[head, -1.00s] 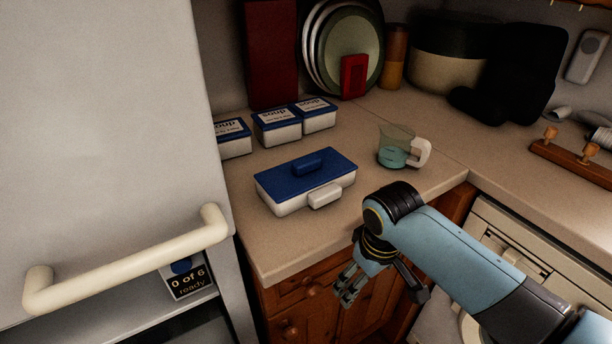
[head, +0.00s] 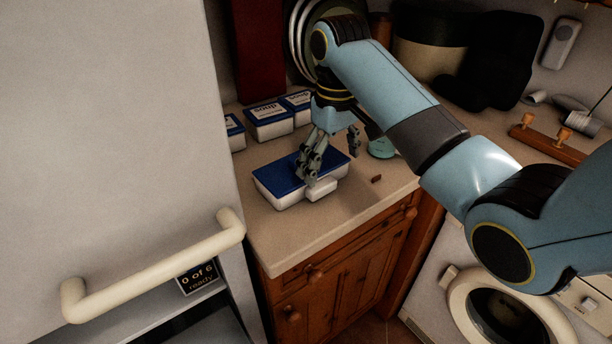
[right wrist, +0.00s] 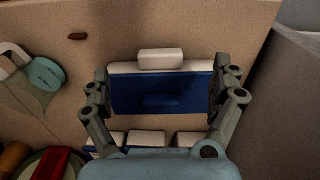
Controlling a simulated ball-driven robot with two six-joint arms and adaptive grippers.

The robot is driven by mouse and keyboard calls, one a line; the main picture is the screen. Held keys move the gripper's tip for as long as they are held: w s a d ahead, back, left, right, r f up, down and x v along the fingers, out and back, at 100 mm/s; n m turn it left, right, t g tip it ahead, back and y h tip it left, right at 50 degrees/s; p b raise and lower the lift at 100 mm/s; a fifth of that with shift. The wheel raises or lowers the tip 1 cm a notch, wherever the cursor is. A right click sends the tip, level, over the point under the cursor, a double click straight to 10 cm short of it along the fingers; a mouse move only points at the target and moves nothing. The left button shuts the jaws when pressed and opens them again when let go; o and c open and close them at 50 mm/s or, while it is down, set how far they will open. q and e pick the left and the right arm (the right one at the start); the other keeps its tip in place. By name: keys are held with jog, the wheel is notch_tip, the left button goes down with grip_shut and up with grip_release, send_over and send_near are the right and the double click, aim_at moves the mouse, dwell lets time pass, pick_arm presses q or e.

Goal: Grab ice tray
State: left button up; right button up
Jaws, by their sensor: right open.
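The ice tray appears to be the white box with a blue lid (head: 275,179) on the counter, with a white handle on its front side and a blue grip on its lid. In the right wrist view the blue lid (right wrist: 130,92) lies between my fingers. My right gripper (head: 332,160) is open above the box, pointing down, and partly hides the lid. In the right wrist view my right gripper (right wrist: 163,80) has one finger at each end of the lid. Whether the fingers touch it I cannot tell. My left gripper is out of view.
Several soup boxes (head: 268,126) stand behind the tray. A clear cup (head: 381,149) and a small brown piece (head: 376,179) are to its right. The counter front (head: 290,240) is clear.

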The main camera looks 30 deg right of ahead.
aim_at(325, 186)
jog(key=shift+w+d+r, duration=0.15)
jog(key=shift+w+r, duration=0.5)
jog(key=shift+r, duration=0.25)
jog(key=shift+w+f, duration=0.1)
jog(key=shift+f, duration=0.1)
notch_tip(325, 186, down, 10)
jog(key=shift+f+p, duration=0.15)
jog(key=shift+p, duration=0.25)
jog(key=c, duration=1.4)
